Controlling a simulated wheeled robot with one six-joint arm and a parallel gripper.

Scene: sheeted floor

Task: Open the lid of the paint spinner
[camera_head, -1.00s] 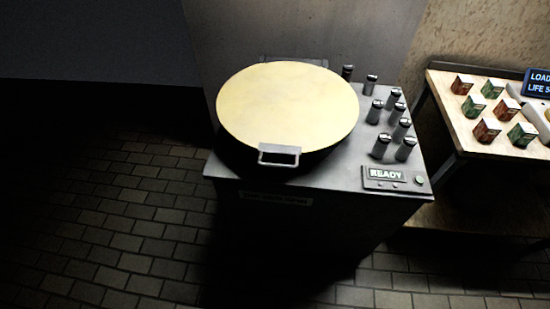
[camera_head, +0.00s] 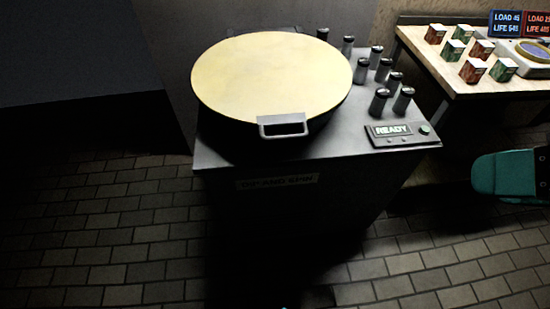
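The paint spinner (camera_head: 225,160) is a dark grey cabinet in the middle of the view. Its round, pale yellow lid (camera_head: 270,75) lies closed over the dark drum on top. A grey bracket handle (camera_head: 283,126) sticks out at the lid's front edge. A panel on the top's right front reads "READY" (camera_head: 392,130), with a green button beside it. A teal, rounded part at the right edge is apart from the spinner; it looks like part of my arm. My gripper's fingers do not show.
Several dark cylinders with metal caps (camera_head: 379,102) stand on the cabinet top right of the lid. A wooden table (camera_head: 440,80) at the right rear carries small red and green boxes (camera_head: 473,71), a scale-like device (camera_head: 533,50) and display signs (camera_head: 505,23). The brick-patterned floor (camera_head: 110,230) in front is clear.

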